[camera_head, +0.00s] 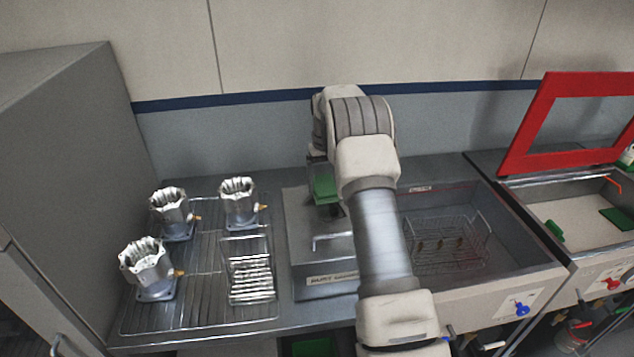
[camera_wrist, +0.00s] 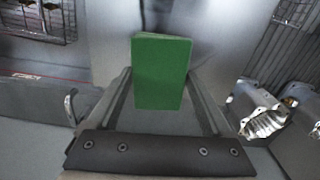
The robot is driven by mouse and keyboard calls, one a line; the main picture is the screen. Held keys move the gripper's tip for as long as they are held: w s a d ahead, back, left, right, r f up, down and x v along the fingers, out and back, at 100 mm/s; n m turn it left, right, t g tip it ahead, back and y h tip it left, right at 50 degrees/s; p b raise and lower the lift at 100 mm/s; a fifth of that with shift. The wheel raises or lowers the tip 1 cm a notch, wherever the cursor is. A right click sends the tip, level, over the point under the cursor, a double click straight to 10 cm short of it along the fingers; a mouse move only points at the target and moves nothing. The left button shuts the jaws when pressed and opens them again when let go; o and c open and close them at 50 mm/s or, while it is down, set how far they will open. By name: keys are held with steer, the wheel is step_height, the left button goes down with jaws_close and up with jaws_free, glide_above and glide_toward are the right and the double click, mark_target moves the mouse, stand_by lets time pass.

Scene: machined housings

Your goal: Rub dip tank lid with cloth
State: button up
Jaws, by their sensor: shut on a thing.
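The green cloth (camera_head: 325,189), a flat folded pad, is held in my gripper (camera_head: 322,172). In the wrist view the cloth (camera_wrist: 161,72) stands between the two fingers of my gripper (camera_wrist: 160,85), which are shut on it. The grey metal dip tank lid (camera_head: 305,235) lies below, with a bar handle and a label at its front. My arm hides the lid's right part. The cloth is over the lid's back part; I cannot tell whether it touches. In the wrist view a grey surface, seemingly the lid (camera_wrist: 112,40), is behind the cloth.
An open basin with a wire basket (camera_head: 445,245) is right of the lid. On the left, a wire rack (camera_head: 205,285) holds three metal housings (camera_head: 147,265) and a small wire holder (camera_head: 250,275). A red frame (camera_head: 528,125) stands raised at the far right. A wall is behind.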

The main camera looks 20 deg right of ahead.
steer(key=shift+s+d+f, duration=0.2)
steer(key=shift+d+f, duration=0.05)
steer(key=shift+d, duration=0.1)
steer(key=shift+s+a+b, duration=0.15)
steer(key=shift+s+b, duration=0.55)
steer(key=shift+s, duration=0.1)
steer(key=shift+s+a+r+b, duration=0.1)
steer(key=shift+s+a+b, duration=0.3)
steer(key=shift+s, duration=0.6)
steer(key=shift+s+a+r+b, duration=0.15)
steer(key=shift+s+b, duration=0.45)
steer(key=shift+s, duration=0.4)
steer(key=shift+s+a+r+b, duration=0.15)
steer(key=shift+s+b, duration=0.35)
steer(key=shift+s, duration=0.5)
steer(key=shift+s+a+f+b, duration=0.1)
steer(key=shift+s+a+b, duration=0.1)
steer(key=shift+s+b, duration=0.55)
steer(key=shift+s+a+f+b, duration=0.1)
steer(key=shift+s+a+b, duration=0.1)
steer(key=shift+s, duration=0.95)
steer(key=shift+f, duration=0.1)
